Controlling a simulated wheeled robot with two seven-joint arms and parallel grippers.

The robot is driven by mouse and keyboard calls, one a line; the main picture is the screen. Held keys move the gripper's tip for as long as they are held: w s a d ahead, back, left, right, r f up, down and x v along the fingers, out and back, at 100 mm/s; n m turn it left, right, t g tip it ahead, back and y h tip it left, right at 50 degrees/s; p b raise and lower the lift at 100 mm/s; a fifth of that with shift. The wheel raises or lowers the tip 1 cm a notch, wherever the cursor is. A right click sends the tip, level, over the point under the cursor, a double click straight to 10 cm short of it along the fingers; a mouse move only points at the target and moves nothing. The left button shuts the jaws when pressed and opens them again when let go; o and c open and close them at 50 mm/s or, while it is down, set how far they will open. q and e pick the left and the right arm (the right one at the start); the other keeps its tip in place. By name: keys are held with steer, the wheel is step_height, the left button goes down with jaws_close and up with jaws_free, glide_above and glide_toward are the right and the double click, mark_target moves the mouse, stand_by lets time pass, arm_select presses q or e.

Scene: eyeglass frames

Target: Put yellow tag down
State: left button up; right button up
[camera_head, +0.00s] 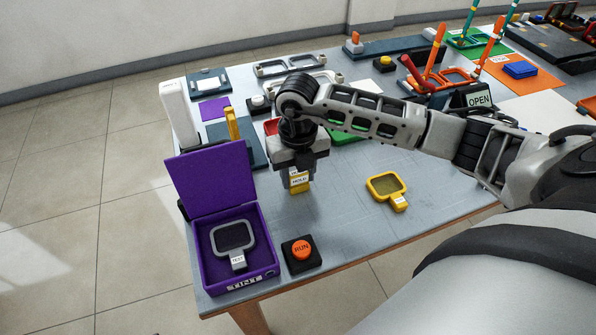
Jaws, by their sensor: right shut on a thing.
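My right gripper (299,172) points down over the left part of the grey table. It is shut on the yellow tag (299,182), which carries a white label that seems to read "HOLD". The tag hangs upright below the fingers; I cannot tell whether its lower edge touches the table. A yellow frame with a dark lens and a small label (387,187) lies flat to the right of the gripper. My left gripper does not show.
An open purple box (274,265) marked "TINT" holds a grey frame with a "TEST" label (238,262). An orange "RUN" button (301,249) stands beside it. An "OPEN" sign (479,99) and several coloured items stand farther back. Bare table (340,225) lies in front.

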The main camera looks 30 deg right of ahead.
steer(key=o, duration=0.9)
steer(key=shift+f, duration=0.1)
steer(key=shift+o, duration=0.2)
step_height(320, 180, up, 12)
steer(key=shift+r, duration=0.2)
